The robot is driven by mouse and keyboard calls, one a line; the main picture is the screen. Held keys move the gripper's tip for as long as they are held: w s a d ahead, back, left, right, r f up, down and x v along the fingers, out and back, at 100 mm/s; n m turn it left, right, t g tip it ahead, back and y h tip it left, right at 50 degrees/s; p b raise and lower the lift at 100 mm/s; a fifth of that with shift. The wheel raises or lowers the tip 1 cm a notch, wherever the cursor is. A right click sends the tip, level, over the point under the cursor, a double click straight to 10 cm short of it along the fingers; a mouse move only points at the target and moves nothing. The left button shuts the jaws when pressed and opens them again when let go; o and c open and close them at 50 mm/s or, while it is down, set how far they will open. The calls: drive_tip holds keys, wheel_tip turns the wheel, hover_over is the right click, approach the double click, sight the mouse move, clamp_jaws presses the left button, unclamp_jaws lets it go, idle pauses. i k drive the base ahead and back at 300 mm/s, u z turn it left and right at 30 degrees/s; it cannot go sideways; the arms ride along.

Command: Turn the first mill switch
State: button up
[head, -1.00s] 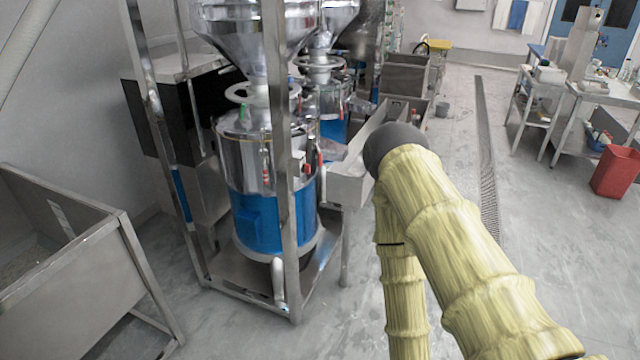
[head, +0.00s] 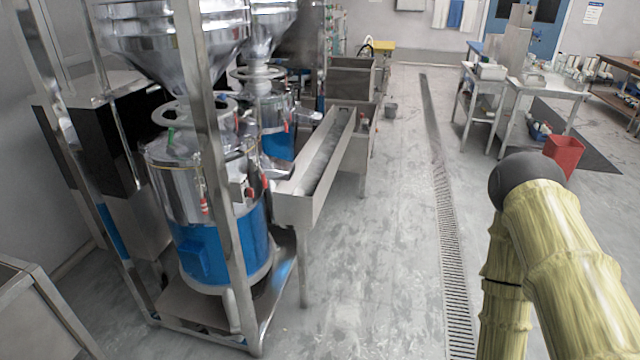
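The first mill (head: 205,195) stands at the left in the head view, a steel drum with a blue lower band inside a metal frame. A steel hopper (head: 165,45) sits above it. A small grey switch box (head: 238,187) with a red part shows on the drum's right side, partly behind a frame post; its setting is too small to tell. A red-handled fitting (head: 204,206) is on the drum's front. My arm, in a yellow cover, is at the lower right, well apart from the mill. My gripper is not in view.
A second mill (head: 278,140) stands behind the first. A long steel trough (head: 318,165) extends from the mills. A steel bin (head: 30,310) is at the lower left. Open floor with a drain grate (head: 445,215) lies in the middle. Tables and a red bin (head: 563,155) are at right.

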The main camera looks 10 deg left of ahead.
sight(248, 192)
drive_tip(key=z, duration=0.3)
drive_tip(key=i, duration=0.6)
drive_tip(key=u, duration=0.55)
drive_tip(key=i, duration=0.75)
drive_tip(key=u, duration=0.8)
